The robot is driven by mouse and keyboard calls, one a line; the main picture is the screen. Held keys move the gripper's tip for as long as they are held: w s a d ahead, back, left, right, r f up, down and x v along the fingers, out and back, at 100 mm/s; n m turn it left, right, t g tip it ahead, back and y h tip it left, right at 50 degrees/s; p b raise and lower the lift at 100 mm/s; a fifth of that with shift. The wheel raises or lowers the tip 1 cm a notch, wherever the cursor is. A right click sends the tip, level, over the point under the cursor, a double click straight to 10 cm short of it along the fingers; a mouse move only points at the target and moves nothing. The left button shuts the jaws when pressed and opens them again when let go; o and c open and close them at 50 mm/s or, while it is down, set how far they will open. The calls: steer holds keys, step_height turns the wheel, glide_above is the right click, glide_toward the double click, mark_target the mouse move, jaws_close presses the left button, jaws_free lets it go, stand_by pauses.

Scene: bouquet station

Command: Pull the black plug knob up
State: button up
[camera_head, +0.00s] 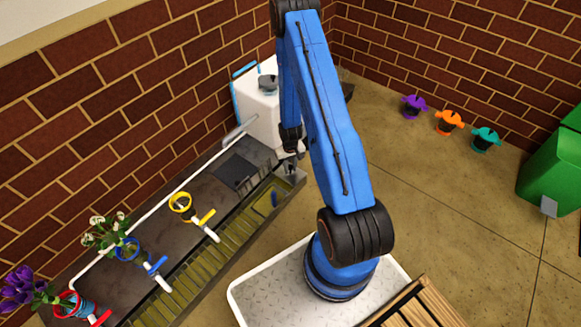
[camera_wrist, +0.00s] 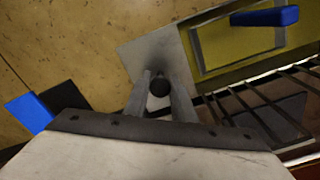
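The black plug knob (camera_wrist: 159,86) is a small dark ball in the middle of the wrist view, beside a flat grey metal plate (camera_wrist: 150,52). The two fingers of my gripper (camera_wrist: 159,88) stand on either side of the knob, with little or no gap showing. I cannot tell whether they press on it. In the head view my gripper (camera_head: 287,163) points down at the far right end of the trough (camera_head: 297,181). The knob cannot be made out there, behind my gripper and arm.
A white tank (camera_head: 258,112) stands against the brick wall behind my gripper. A yellow panel with a blue handle (camera_wrist: 265,17) is beside the plate. Vases with yellow, blue and red rings line the counter (camera_head: 160,228) at left.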

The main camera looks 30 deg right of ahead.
mark_target(290, 166)
steer(key=shift+c, duration=0.9)
steer(key=shift+r, duration=1.55)
steer(key=o, duration=0.9)
steer(key=shift+c, duration=0.2)
step_height(290, 166, up, 9)
